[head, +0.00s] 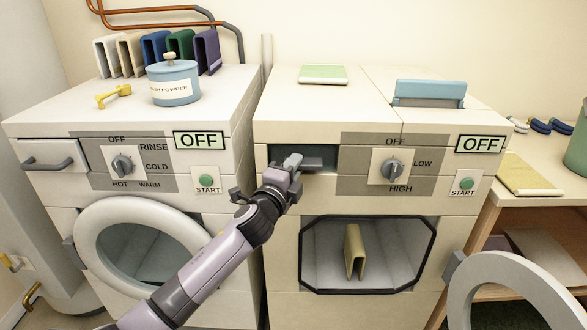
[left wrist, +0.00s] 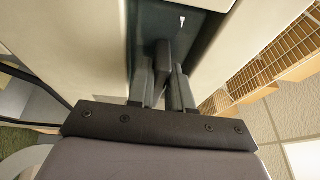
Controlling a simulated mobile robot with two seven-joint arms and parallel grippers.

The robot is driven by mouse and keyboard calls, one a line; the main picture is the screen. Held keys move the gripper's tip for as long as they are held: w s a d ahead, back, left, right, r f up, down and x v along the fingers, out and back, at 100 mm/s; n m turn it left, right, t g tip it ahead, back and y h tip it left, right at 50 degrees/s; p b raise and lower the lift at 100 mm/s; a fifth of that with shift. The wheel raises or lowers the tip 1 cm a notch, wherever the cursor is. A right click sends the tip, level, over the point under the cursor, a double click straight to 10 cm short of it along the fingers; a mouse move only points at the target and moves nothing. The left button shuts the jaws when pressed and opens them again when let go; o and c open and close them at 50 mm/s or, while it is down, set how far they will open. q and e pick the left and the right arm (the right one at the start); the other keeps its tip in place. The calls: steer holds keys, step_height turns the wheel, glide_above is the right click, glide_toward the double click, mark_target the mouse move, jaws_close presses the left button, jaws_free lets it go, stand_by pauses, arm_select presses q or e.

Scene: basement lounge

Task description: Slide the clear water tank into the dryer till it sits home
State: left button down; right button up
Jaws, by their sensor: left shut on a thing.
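The dryer (head: 365,215) is the right-hand machine, with its round door swung open to the right. The water tank's dark front (head: 318,162) shows at the slot at its upper left, partly covered by my left gripper (head: 292,163). The slot's dark inside shows above the tank front. In the left wrist view, the fingers of my left gripper (left wrist: 162,88) are shut on the tank's dark handle (left wrist: 162,58). The tank's front (left wrist: 190,35) lies just beyond them. How deep the tank sits, and its clear body, are hidden. My right gripper is not in view.
The washer (head: 120,165) stands left, its round door (head: 145,210) in front. A wash powder tin (head: 172,84) and yellow scoop (head: 113,95) sit on top. A folded tan cloth (head: 354,250) stands in the dryer drum. The open dryer door (head: 515,285) occupies the lower right.

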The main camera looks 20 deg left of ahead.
arm_select(q)
steer(key=c, duration=1)
jaws_free()
steer(key=shift+o, duration=0.2)
steer(key=shift+s, duration=0.15)
steer(key=s+f+n+g, duration=0.4)
steer(key=s+f+n, duration=0.4)
steer(key=s+f, duration=0.5)
steer(key=s+a+f+n+g, duration=0.1)
steer(key=s+f+n+g, duration=0.3)
steer(key=s, duration=1.9)
step_height(320, 180, down, 10)
steer(key=n+p, duration=0.1)
steer(key=n, duration=0.4)
steer(key=shift+s+f+h, duration=0.2)
steer(key=shift+s+h, duration=0.1)
steer(key=shift+s, duration=0.1)
steer(key=shift+c, duration=0.6)
